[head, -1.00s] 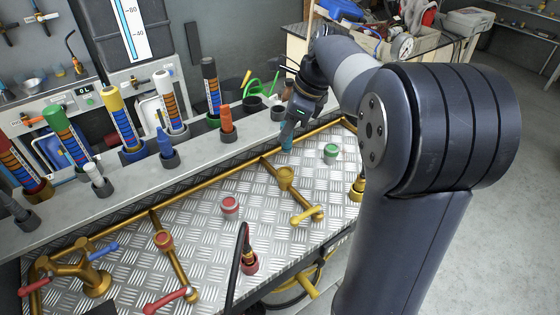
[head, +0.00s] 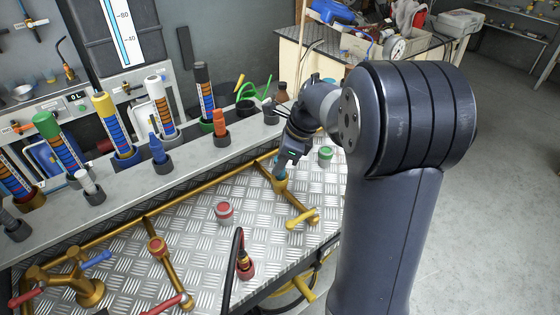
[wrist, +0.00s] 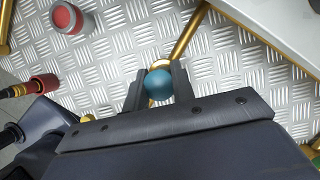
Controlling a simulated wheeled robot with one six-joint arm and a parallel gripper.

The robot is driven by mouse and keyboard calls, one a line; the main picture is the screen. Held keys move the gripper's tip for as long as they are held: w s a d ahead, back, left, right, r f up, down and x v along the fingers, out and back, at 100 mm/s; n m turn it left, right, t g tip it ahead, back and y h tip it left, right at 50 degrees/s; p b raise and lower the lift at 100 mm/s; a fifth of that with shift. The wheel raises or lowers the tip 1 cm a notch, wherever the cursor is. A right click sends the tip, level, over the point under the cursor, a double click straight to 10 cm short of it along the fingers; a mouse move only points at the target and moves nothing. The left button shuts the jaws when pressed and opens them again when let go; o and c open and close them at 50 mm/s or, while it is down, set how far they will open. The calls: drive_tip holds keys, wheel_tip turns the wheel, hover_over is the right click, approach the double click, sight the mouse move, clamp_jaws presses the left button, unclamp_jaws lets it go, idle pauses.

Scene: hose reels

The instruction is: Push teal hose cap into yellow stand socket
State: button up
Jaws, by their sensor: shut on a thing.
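The teal hose cap (wrist: 158,85) is held between the two dark fingers of my gripper (wrist: 157,76) in the wrist view. In the head view the teal cap (head: 279,171) shows at the tip of my gripper (head: 281,166), which points down and is shut on it. The yellow stand socket (head: 281,185) stands on the brass pipe right below the cap. In the wrist view a yellow rim of the socket (wrist: 161,65) shows just beyond the cap, mostly hidden. I cannot tell whether the cap touches the socket or is partly in it.
A yellow-handled valve (head: 301,218) stands just in front of the socket. A green-topped cap (head: 325,156) and a red-topped cap (head: 224,212) stand on the metal plate. A red hose end (head: 245,267) is near the front edge. A grey ledge (head: 150,185) with colored tubes runs behind.

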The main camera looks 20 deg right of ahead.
drive_tip(key=shift+f, duration=0.1)
drive_tip(key=o, duration=1)
drive_tip(key=v, duration=1.2)
